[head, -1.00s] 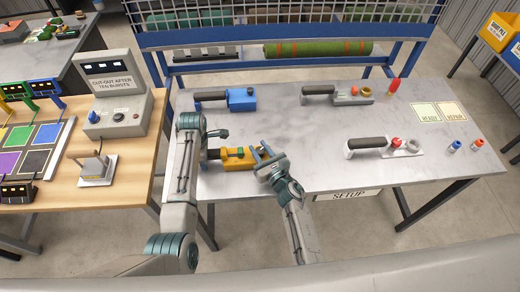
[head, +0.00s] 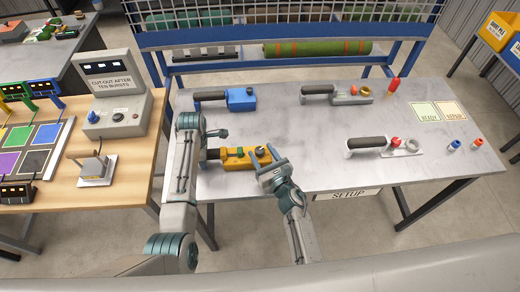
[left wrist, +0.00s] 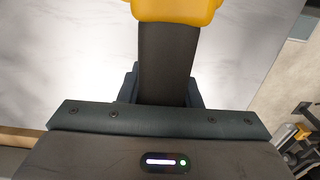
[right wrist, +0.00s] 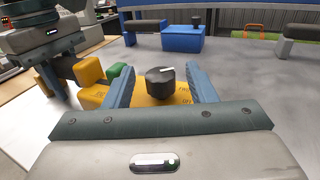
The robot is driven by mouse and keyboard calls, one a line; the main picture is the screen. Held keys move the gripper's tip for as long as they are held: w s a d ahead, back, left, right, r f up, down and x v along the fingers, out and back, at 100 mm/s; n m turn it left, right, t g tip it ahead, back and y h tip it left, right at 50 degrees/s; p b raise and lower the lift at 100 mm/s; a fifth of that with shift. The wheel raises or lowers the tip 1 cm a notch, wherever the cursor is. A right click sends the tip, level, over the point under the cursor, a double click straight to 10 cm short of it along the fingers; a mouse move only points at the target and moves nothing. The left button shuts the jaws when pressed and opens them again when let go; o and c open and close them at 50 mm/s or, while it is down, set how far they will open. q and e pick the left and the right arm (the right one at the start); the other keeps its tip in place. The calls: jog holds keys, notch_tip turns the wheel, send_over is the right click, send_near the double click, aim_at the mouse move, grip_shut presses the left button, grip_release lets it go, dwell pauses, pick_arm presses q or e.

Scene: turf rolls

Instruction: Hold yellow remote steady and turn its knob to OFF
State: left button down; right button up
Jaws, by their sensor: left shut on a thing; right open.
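The yellow remote (head: 236,163) lies on the grey table. My left gripper (head: 208,148) is shut on its black handle (left wrist: 168,58), and the yellow body shows beyond the handle in the left wrist view (left wrist: 175,10). My right gripper (head: 270,165) is open at the remote's right end. In the right wrist view its blue fingers (right wrist: 158,85) stand on either side of the black knob (right wrist: 160,83), with gaps on both sides. The knob's white mark points right and slightly up. A partly hidden "OFF" label shows at its lower right. A green button (right wrist: 118,70) sits left of the knob.
A blue remote (head: 240,98) lies behind the yellow one. Two grey tools (head: 338,95) (head: 400,148) lie further right, with small red and blue caps (head: 455,146) near the right edge. The middle of the table is clear.

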jog(key=v, duration=1)
jog(key=w+r+n+g+y, duration=0.4)
jog(key=w+n+g+y, duration=0.3)
jog(key=n+y, duration=0.15)
jog(key=w+d+n+g+h, duration=0.2)
jog(key=w+d+n+g, duration=0.15)
jog(key=d+g, duration=0.35)
jog(key=shift+g, duration=0.5)
jog(key=x, duration=1.2)
jog(key=shift+s+a+r, duration=0.2)
jog(key=shift+s+a, duration=0.1)
jog(key=shift+s, duration=0.1)
jog(key=c, duration=1)
